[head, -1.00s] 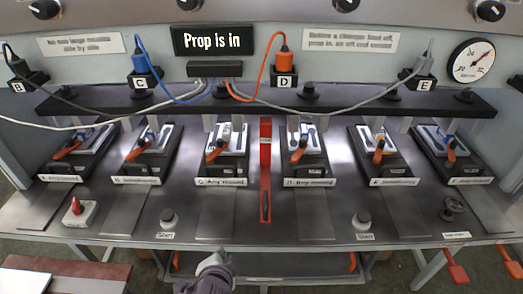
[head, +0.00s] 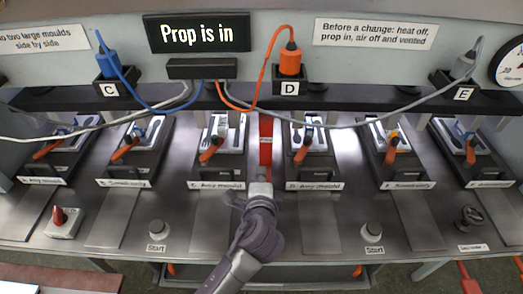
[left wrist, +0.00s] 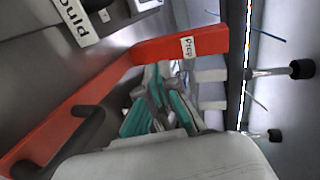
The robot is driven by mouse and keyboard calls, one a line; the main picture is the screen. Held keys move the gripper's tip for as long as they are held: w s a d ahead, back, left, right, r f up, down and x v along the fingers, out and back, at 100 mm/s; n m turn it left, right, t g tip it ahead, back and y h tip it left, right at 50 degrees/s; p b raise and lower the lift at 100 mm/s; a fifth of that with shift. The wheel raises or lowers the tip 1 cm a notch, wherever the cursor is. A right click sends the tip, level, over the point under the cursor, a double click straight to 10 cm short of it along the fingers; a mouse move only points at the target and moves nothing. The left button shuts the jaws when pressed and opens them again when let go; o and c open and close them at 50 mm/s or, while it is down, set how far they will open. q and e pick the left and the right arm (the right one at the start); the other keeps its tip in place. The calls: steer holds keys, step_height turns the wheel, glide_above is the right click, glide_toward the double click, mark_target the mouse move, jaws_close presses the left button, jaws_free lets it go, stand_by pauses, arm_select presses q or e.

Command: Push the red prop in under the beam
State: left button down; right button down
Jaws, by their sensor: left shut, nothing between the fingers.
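The red prop (head: 265,135) stands in the middle of the bench, its far end at the dark beam (head: 350,101). My left gripper (head: 262,178) is at the prop's near part in the head view and hides its near end. In the left wrist view the prop (left wrist: 155,48) runs diagonally, with a "Prop" label at its upper right end. There my left gripper (left wrist: 155,100), with teal pads, is shut and empty close beside the prop; I cannot tell whether it touches. My right gripper is not in view.
Moulds with orange-handled clamps stand in a row on both sides, such as one left (head: 222,135) and one right (head: 308,140) of the prop. Start buttons (head: 160,229) (head: 372,232) sit on the front edge. A lit sign (head: 197,33) reads "Prop is in".

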mark_target(261, 148)
arm_select(q)
steer(key=x, duration=0.3)
steer(key=p+x, duration=0.1)
steer(key=x, duration=0.2)
steer(key=r+x, duration=0.1)
steer(key=x, duration=0.2)
steer(key=shift+w, duration=0.3)
